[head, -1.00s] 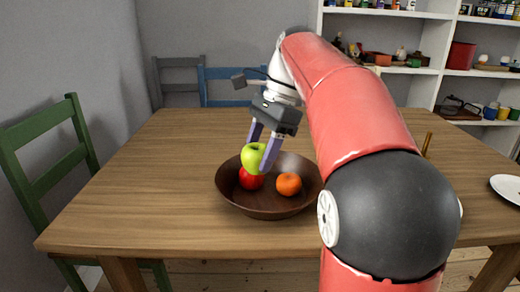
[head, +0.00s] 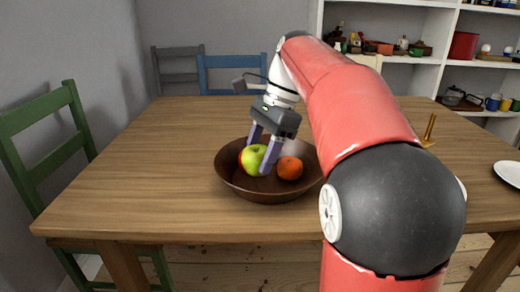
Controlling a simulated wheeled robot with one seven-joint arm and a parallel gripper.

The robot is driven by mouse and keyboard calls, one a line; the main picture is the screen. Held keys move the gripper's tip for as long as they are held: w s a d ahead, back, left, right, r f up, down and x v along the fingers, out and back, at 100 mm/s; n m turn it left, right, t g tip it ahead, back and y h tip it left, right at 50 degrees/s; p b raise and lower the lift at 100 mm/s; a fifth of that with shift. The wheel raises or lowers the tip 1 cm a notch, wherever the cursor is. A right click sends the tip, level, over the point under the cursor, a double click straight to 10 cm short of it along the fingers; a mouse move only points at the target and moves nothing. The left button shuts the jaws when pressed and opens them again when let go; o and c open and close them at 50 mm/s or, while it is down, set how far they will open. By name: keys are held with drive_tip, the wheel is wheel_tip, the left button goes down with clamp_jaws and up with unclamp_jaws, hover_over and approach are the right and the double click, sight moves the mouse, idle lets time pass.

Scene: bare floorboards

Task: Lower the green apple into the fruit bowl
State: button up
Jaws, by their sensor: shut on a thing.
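The green apple (head: 253,160) is between the two purple fingers of my gripper (head: 262,156), which is shut on it. The apple is inside the outline of the brown fruit bowl (head: 268,193), below the far rim in the head view. A red fruit (head: 241,160) shows only as a thin edge behind the green apple's left side. An orange (head: 289,168) lies in the bowl just right of my gripper's right finger. Whether the green apple touches the bowl's floor or the red fruit cannot be told.
The bowl stands on a wooden table (head: 140,180) with clear wood to its left. A white plate (head: 509,173) is at the right edge, and a brass-coloured object (head: 430,130) stands behind my arm. A green chair (head: 45,165) is at the left, a blue chair (head: 230,75) behind.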

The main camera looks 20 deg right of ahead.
drive_tip(key=shift+f+b, duration=1.45)
drive_tip(key=shift+f, duration=1.05)
idle(1.3)
drive_tip(key=o, duration=1.1)
